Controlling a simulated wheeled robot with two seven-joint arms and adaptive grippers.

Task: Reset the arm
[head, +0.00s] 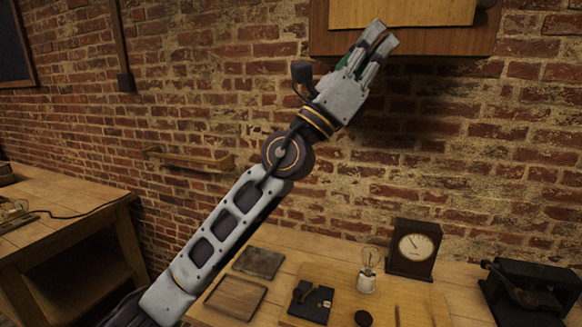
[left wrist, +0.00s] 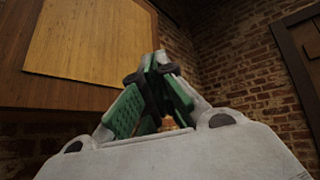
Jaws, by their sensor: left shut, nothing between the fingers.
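My left arm rises from the bottom left of the head view across the middle. Its left gripper (head: 379,41) is raised high above the table, in front of the brick wall and the wooden wall board. The fingers are together with nothing between them. In the left wrist view the green-padded fingers of the left gripper (left wrist: 154,62) meet at their tips, with the wall and board behind. My right gripper is not in either view.
The wooden table (head: 270,237) below holds a dial gauge (head: 414,248), a small bulb on a base (head: 367,270), a black switch block (head: 311,301), two shallow trays (head: 236,297) and a black device (head: 530,290). A second table (head: 65,205) stands left. The wall board (head: 400,12) is close to the raised gripper.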

